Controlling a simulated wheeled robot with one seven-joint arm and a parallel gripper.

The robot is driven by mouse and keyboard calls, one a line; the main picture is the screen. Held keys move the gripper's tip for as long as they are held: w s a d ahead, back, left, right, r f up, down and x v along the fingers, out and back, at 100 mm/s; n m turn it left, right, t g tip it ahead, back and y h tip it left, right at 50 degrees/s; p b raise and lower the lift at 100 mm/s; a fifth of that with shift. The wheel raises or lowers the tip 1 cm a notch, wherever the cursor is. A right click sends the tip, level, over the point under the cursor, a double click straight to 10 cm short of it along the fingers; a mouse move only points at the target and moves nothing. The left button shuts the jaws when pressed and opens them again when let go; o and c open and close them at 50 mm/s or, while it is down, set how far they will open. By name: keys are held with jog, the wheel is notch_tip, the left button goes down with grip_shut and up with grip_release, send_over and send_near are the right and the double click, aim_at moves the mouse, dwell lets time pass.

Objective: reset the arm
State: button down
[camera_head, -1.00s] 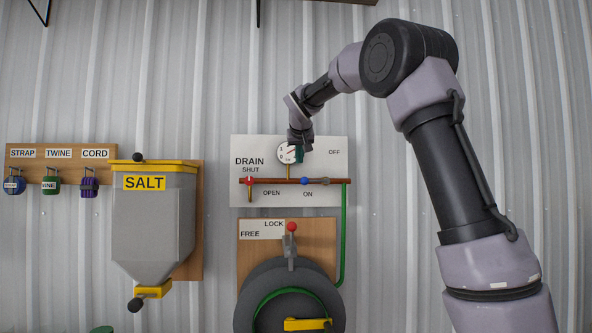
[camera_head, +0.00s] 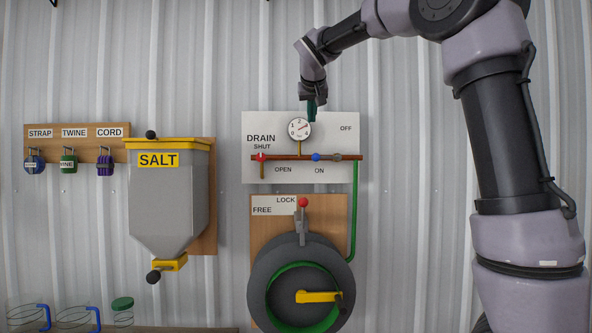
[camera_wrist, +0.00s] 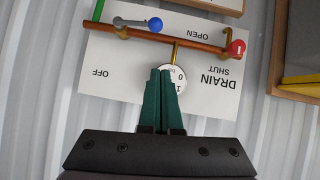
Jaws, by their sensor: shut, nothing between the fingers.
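My gripper (camera_head: 312,108) is at the upper middle of the head view, pointing down in front of the white drain panel (camera_head: 330,172), just right of the round gauge (camera_head: 299,130). In the wrist view my gripper (camera_wrist: 165,72) shows two green fingers shut together with nothing between them. They cover part of the gauge (camera_wrist: 178,76). My arm is bent, reaching in from the right side of the head view.
The panel carries a pipe (camera_head: 290,157) with a red knob (camera_head: 261,157) and a blue knob (camera_head: 315,157). Below is a hose reel (camera_head: 265,285) with a red-tipped lever (camera_head: 303,203). A salt hopper (camera_head: 168,205) and hanging spools (camera_head: 69,163) are left. Jugs (camera_head: 28,317) stand lower left.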

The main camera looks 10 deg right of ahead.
jog(key=s+d+f+m+g+y, duration=0.1)
jog(key=s+d+f, duration=0.4)
jog(key=s, duration=0.3)
jog(key=s+d+f+m+g+y, duration=0.1)
jog(key=s+d+f+g, duration=0.1)
jog(key=s+d+f, duration=0.5)
jog(key=s+f+m, duration=0.1)
jog(key=s+f, duration=0.5)
jog(key=s, duration=0.4)
jog(key=s+a+f+m+g+y, duration=0.1)
jog(key=s+f, duration=0.5)
jog(key=s, duration=0.4)
jog(key=shift+s+a+f, duration=0.15)
jog(key=shift+s+a, duration=0.1)
